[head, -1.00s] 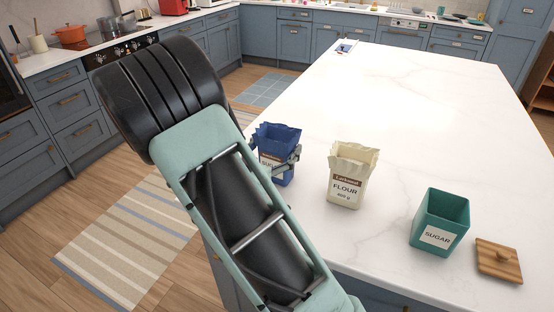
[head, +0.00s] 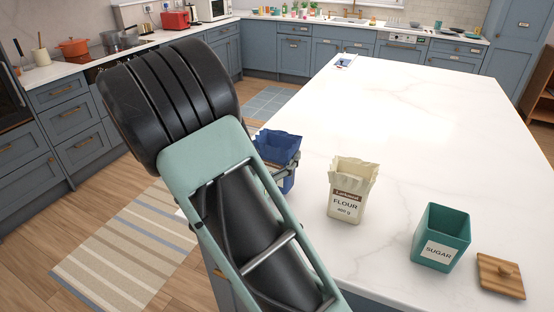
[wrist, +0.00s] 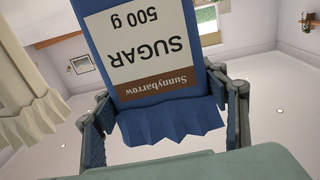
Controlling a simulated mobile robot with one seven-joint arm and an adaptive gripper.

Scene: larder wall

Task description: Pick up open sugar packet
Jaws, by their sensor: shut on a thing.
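The open sugar packet (head: 280,147) is blue with a crumpled open top. It is upright near the island's left edge in the head view, its lower left part hidden behind my arm. In the wrist view the packet (wrist: 150,50) fills the middle, its white SUGAR 500 g label upside down in the picture. My gripper (wrist: 165,115) is shut on the packet, with one finger on each side below its open top. In the head view a finger shows at the packet's right side. I cannot tell whether the packet's base touches the worktop.
A cream flour packet (head: 350,188) stands to the right of the sugar packet.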

